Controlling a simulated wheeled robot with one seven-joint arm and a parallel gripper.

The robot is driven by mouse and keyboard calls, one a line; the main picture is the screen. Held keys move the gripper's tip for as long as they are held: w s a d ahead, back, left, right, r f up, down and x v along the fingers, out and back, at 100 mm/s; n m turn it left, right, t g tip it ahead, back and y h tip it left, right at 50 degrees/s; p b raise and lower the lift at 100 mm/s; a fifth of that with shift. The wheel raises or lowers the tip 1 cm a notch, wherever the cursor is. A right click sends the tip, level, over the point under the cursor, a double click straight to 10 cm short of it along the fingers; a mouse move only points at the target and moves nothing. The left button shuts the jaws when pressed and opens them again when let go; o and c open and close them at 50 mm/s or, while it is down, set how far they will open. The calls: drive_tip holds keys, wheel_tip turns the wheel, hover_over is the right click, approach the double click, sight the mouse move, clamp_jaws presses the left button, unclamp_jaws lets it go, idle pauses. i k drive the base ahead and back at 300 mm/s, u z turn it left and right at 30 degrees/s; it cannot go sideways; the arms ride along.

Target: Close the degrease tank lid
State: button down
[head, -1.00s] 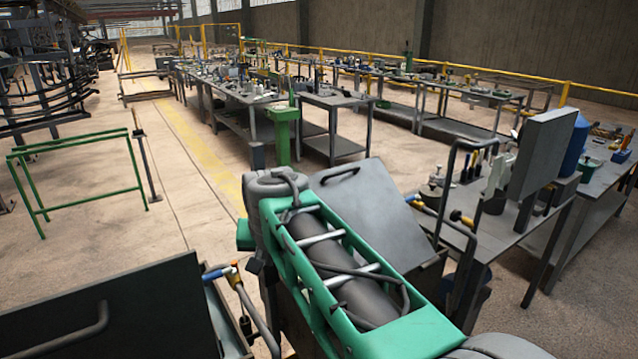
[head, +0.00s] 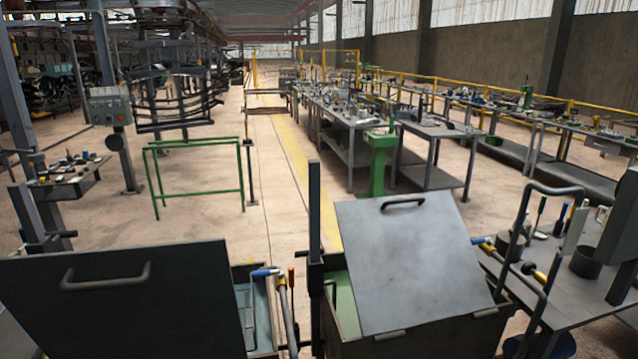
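Two box tanks stand side by side at the bottom of the head view, and I cannot tell which one is the degrease tank. The right tank (head: 440,335) has a grey lid (head: 415,265) with a dark handle (head: 403,204) near its top edge. This lid is raised and tilted, leaving a green-edged opening at its left. The left tank (head: 262,318) has a dark lid (head: 150,315) with a bar handle (head: 105,276). This lid also stands raised, with a pale bluish interior showing at its right. My gripper is out of view.
Hand tools (head: 285,300) stand between the tanks. A dark post (head: 314,215) rises behind them. A workbench (head: 560,285) with tools and a bent bar is close on the right. A green frame (head: 200,172) stands beyond, with open floor around it.

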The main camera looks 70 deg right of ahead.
sight(412, 261)
drive_tip(key=u, duration=0.75)
drive_tip(key=k, duration=1.35)
drive_tip(key=z, duration=2.75)
drive_tip(key=i, duration=0.5)
drive_tip(key=z, duration=0.05)
